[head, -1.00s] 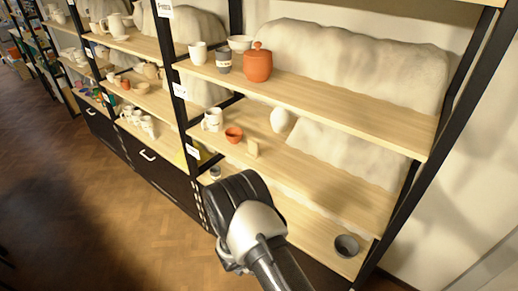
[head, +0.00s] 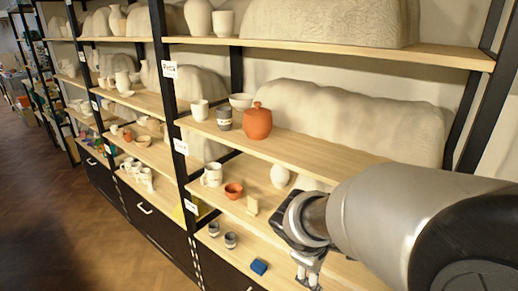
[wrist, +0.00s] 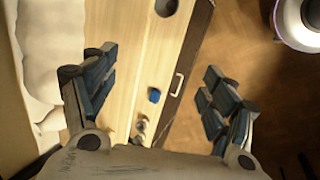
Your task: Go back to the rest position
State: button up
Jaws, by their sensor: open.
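My gripper (wrist: 158,72) is open and empty in the wrist view, its two dark padded fingers wide apart. Between and beyond them lies the lowest wooden shelf board (wrist: 134,60), with a small blue block (wrist: 154,95) and grey cups (wrist: 140,125) on it. In the head view my arm comes in from the right, and part of my gripper (head: 308,268) shows at the bottom in front of the shelves; its fingertips are out of sight there. The blue block (head: 259,267) lies left of it, apart from it.
A terracotta lidded jar (head: 257,122) stands on a middle shelf with cups beside it. A small terracotta bowl (head: 233,190) and a white mug (head: 212,174) stand one shelf below. A dark bowl (wrist: 166,6) is on the lowest board. The wooden floor (head: 70,220) at left is clear.

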jog(key=s+r+m+y, duration=0.2)
jog(key=s+r+m, duration=0.2)
jog(key=s, duration=0.6)
jog(key=s+r+m+y, duration=0.2)
jog(key=s+r+m, duration=0.2)
jog(key=s, duration=0.6)
jog(key=shift+s+a+r+m+t, duration=0.3)
jog(key=shift+a+m+t, duration=0.1)
jog(key=shift+m, duration=0.7)
jog(key=shift+w, duration=0.1)
jog(key=shift+c, duration=0.3)
